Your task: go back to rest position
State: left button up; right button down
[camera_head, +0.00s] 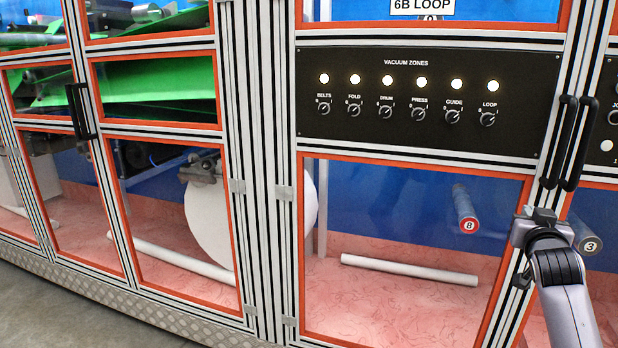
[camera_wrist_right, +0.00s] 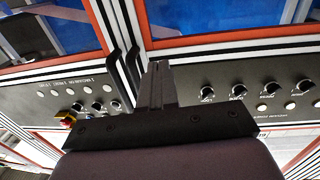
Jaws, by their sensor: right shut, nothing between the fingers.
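My right gripper (camera_head: 541,214) is at the right of the head view, in front of the machine's framed doors and below the black door handles (camera_head: 568,142). Its fingers are together with nothing between them. In the right wrist view the closed fingers (camera_wrist_right: 157,82) point up the picture, with the handles (camera_wrist_right: 126,70) beside them on the left. I cannot tell whether the gripper touches the frame. My left gripper is in neither view.
A black "VACUUM ZONES" panel (camera_head: 425,140) has several lit lamps and knobs. A second panel (camera_wrist_right: 70,92) has a red and yellow switch (camera_wrist_right: 68,121). A door handle (camera_head: 82,111) sticks out at left. White rolls (camera_head: 410,270) lie behind the clear doors. Grey floor (camera_head: 90,325) shows lower left.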

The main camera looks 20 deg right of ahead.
jog(key=s+a+f+n+y+p, duration=0.1)
jog(key=s+a+f+n+y, duration=0.25)
jog(key=a+f, duration=0.75)
jog(key=s+a+f+n+y+p, duration=0.2)
jog(key=a+f+n+y, duration=0.3)
jog(key=a+f, duration=0.6)
jog(key=s+a+f+n+g+y+p, duration=0.1)
jog(key=s+a+f, duration=0.3)
jog(key=s+a, duration=0.4)
jog(key=s+a+f+n+g+y, duration=0.1)
jog(key=s+a+f+y, duration=0.3)
jog(key=s+a, duration=0.4)
jog(key=shift+s+a+f+g+p, duration=0.15)
jog(key=shift+a+f+g+p, duration=0.2)
jog(key=shift+a+f+g, duration=0.5)
jog(key=shift+r+t, duration=0.2)
jog(key=shift+t, duration=0.05)
